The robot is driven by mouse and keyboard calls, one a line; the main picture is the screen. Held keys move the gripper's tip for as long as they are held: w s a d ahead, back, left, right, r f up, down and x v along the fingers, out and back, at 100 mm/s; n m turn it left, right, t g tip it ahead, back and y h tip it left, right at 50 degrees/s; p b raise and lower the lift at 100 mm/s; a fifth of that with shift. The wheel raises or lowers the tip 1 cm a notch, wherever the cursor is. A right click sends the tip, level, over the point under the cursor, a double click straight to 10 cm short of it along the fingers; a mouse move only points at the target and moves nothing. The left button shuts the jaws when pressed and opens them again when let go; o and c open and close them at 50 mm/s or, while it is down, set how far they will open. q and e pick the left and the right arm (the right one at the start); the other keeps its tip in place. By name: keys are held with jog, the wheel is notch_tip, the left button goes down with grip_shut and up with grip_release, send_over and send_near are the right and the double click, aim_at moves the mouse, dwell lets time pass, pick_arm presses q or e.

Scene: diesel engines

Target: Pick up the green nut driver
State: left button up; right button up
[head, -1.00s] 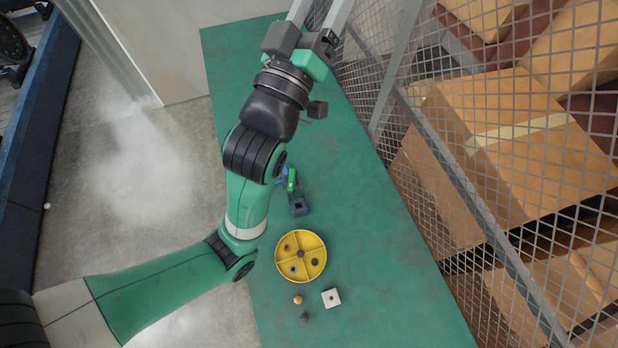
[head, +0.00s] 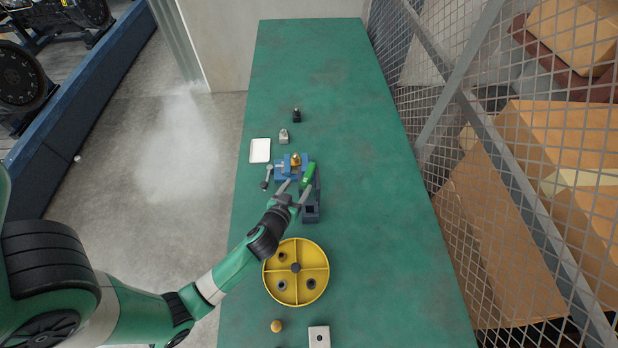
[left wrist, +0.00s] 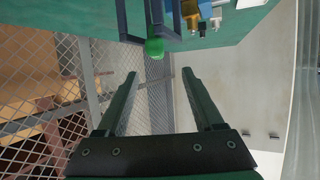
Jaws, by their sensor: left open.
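The green nut driver (head: 308,175) is at the dark blue holder (head: 310,214) in the middle of the green table; its shaft is hard to make out. My left gripper (head: 297,187) is open, with its two fingers apart just beside the green handle in the head view. In the left wrist view the rounded green handle end of the nut driver (left wrist: 154,47) shows beyond and between the open fingertips of my left gripper (left wrist: 159,73), with nothing held. My right gripper is not in view.
A blue vise (head: 281,172) with a brass part (head: 295,159) stands beside the holder. A white tray (head: 260,150) lies behind it. A yellow divided dish (head: 318,258) with small parts is nearer. A wire mesh fence (head: 470,150) runs along the right. The far table is clear.

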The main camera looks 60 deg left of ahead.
aim_at(308, 172)
pick_arm(q)
jog(key=x, duration=0.4)
jog(key=shift+w+a, duration=0.2)
jog(key=shift+w, duration=0.05)
jog(key=b+x, duration=0.2)
jog(key=x, duration=0.3)
jog(key=shift+w, duration=0.2)
jog(key=shift+d, duration=0.1)
jog(key=shift+c, duration=0.3)
grip_shut()
